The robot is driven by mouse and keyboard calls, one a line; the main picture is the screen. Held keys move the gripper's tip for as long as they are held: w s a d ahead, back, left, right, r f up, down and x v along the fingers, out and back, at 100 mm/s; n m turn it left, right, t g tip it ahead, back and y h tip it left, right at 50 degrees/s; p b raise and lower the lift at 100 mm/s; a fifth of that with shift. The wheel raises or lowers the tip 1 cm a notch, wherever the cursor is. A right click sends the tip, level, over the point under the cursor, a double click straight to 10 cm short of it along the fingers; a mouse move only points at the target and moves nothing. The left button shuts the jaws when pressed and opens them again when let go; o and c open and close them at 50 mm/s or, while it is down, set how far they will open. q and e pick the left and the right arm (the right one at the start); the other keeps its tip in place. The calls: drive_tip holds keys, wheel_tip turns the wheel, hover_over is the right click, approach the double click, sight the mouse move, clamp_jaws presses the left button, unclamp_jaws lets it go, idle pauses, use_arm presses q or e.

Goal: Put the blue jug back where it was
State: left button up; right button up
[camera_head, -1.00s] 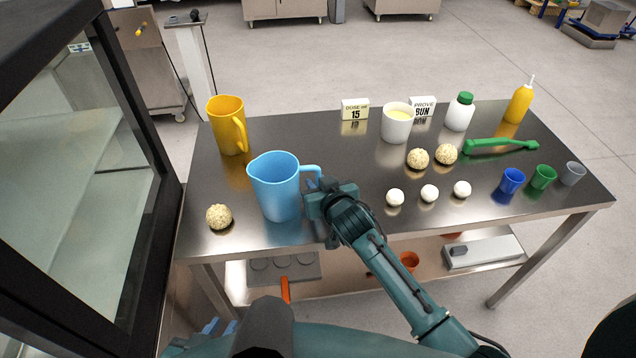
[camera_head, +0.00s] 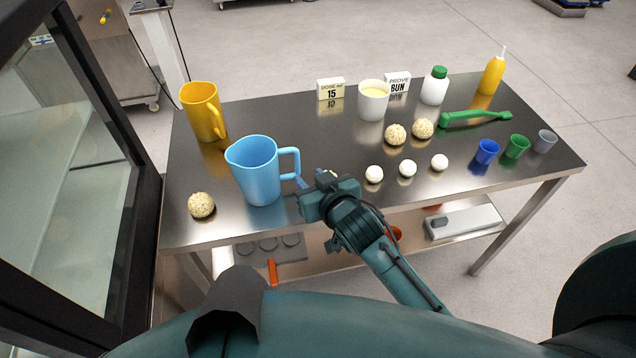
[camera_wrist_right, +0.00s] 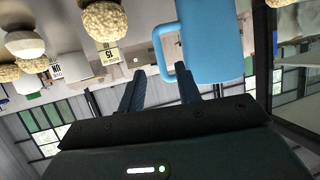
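The blue jug (camera_head: 255,172) stands upright on the steel table (camera_head: 330,140), near its front left, with its handle pointing right. My right gripper (camera_head: 312,182) is just right of the handle, open and empty. In the right wrist view the jug (camera_wrist_right: 212,40) is beyond the two parted fingers (camera_wrist_right: 160,72), and its handle lies in line with the gap between them. The handle appears clear of the fingers. My left gripper is not in view.
A yellow jug (camera_head: 203,112) stands behind the blue jug. A speckled dough ball (camera_head: 201,205) lies to its front left. Right of the gripper are white balls (camera_head: 374,174), speckled balls (camera_head: 395,134) and small cups (camera_head: 486,151). A glass-sided cabinet (camera_head: 75,170) borders the table's left.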

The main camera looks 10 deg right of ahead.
drive_tip(key=s+d+f, duration=0.1)
drive_tip(key=s+f, duration=0.2)
drive_tip(key=s, duration=0.3)
drive_tip(key=s+d+f+g, duration=0.1)
drive_tip(key=s+d+f, duration=0.1)
drive_tip(key=s, duration=0.5)
drive_tip(key=s+d+f+g, duration=0.1)
drive_tip(key=s+d+f, duration=0.1)
drive_tip(key=s+f, duration=0.2)
drive_tip(key=s, duration=0.3)
drive_tip(key=shift+f+n, duration=0.4)
drive_tip(key=shift+a+g, duration=0.1)
drive_tip(key=shift+g, duration=0.3)
